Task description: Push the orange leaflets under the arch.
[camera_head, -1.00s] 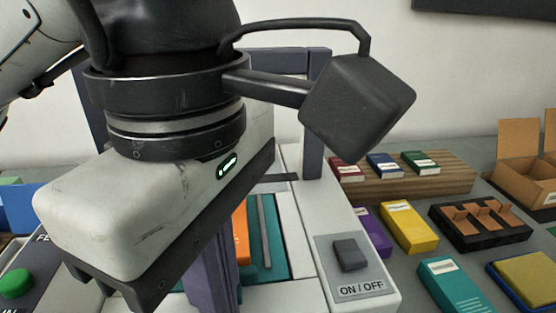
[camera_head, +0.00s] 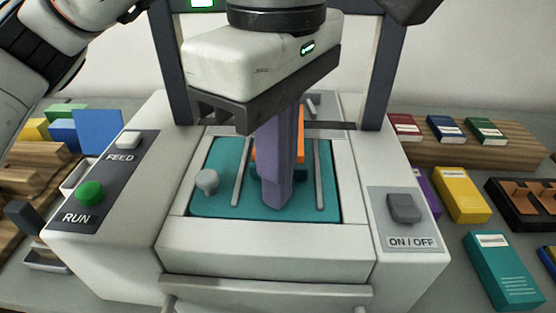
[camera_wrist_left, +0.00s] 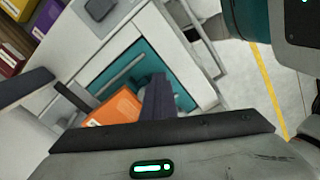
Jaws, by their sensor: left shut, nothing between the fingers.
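The orange leaflets (camera_head: 264,152) lie on the machine's teal bed (camera_head: 222,170) between two grey rails, partly hidden by my left gripper's fingers. They also show in the left wrist view (camera_wrist_left: 116,107), beside the fingers. The dark arch (camera_head: 385,75) stands over the machine behind the bed; its top is out of frame in the head view. My left gripper (camera_head: 276,200) points down, shut and empty, its purple-grey fingers low over the bed on the near side of the leaflets. Whether they touch the leaflets I cannot tell. My right gripper is not in view.
A grey knob (camera_head: 207,181) stands on the bed's left. The green RUN button (camera_head: 90,193) and FEED button (camera_head: 128,140) are on the left panel, the ON/OFF switch (camera_head: 404,208) on the right. Boxes, including a yellow one (camera_head: 461,194), lie at right.

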